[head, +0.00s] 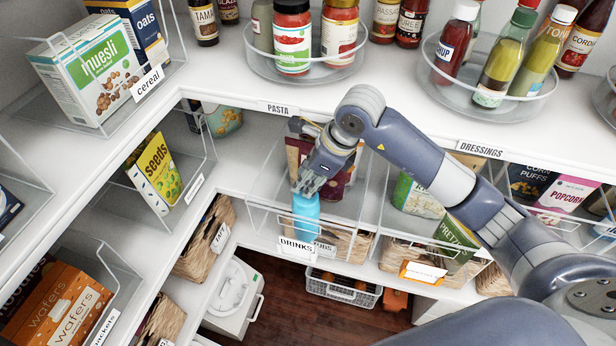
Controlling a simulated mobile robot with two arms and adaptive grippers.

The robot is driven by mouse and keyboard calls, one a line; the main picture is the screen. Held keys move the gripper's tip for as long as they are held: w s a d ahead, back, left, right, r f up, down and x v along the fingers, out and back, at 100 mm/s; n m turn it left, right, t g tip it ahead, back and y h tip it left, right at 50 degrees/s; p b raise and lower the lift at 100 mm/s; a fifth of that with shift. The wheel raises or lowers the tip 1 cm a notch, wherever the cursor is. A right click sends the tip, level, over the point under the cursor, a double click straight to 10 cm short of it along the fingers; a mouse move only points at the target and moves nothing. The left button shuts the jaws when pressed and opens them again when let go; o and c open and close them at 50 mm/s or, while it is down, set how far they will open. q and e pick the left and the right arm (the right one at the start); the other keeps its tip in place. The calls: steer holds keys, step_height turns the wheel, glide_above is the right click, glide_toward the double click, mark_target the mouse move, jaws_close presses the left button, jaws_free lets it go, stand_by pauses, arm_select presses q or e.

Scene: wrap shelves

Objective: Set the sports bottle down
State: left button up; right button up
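The sports bottle (305,212) is light blue and upright in the middle of the head view. It is at the clear bin labelled DRINKS (298,246), on the middle shelf, below the PASTA label. My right gripper (308,190) reaches down from above and appears shut on the bottle's top, hiding its cap. The bottle's base is behind the bin's front and label, so I cannot tell whether it touches the bin floor. My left gripper is not in view.
Dark packets (335,180) stand in the bin behind the bottle. A bin with a green pretzel bag (457,238) is on the right. The upper shelf edge (330,108) lies close to my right forearm. A seeds bag (157,174) stands at left.

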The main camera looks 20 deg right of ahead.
steer(key=shift+d+r+b, duration=0.15)
steer(key=shift+r+b, duration=0.15)
steer(key=shift+r, duration=0.15)
steer(key=b+v, duration=0.2)
steer(key=v, duration=0.9)
steer(key=shift+s, duration=0.15)
